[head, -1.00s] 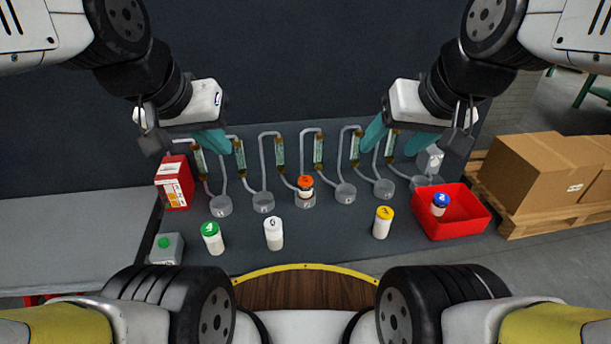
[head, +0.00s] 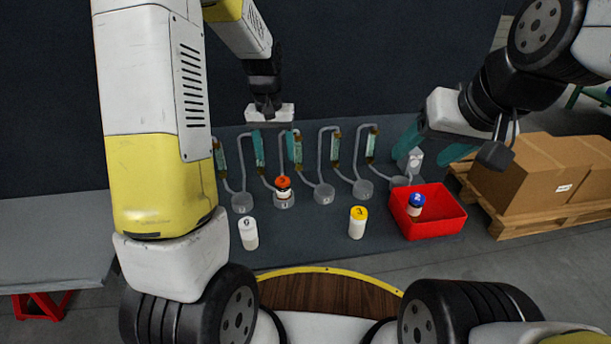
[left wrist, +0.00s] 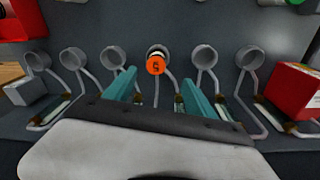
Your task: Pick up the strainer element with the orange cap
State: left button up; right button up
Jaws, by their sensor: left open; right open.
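The strainer element with the orange cap (head: 283,185) stands upright in a grey round cup, in the row of cups along the panel. In the left wrist view its orange cap (left wrist: 157,66) lies ahead of the teal fingers, roughly between their lines. My left gripper (head: 277,150) is open and empty, above and behind the strainer, with its fingers apart and not touching it. It also shows in the left wrist view (left wrist: 160,84). My right gripper (head: 432,148) is open and empty, above the right end of the row.
White-capped (head: 248,233) and yellow-capped (head: 357,222) elements stand in front of the cups. A red bin (head: 437,228) at right holds a blue-capped element (head: 416,202). Bent grey tubes rise behind the cups. A red box (left wrist: 292,92) shows in the left wrist view.

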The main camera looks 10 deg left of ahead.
pick_arm(q)
send_over(283, 180)
jog(key=shift+g, duration=0.3)
jog(key=f, duration=0.4)
jog(key=shift+d+f, duration=0.2)
jog(key=shift+f, duration=0.15)
jog(key=f, duration=0.7)
jog(key=shift+a+f, duration=0.25)
jog(key=shift+f, duration=0.1)
jog(key=shift+c, duration=0.4)
grip_shut()
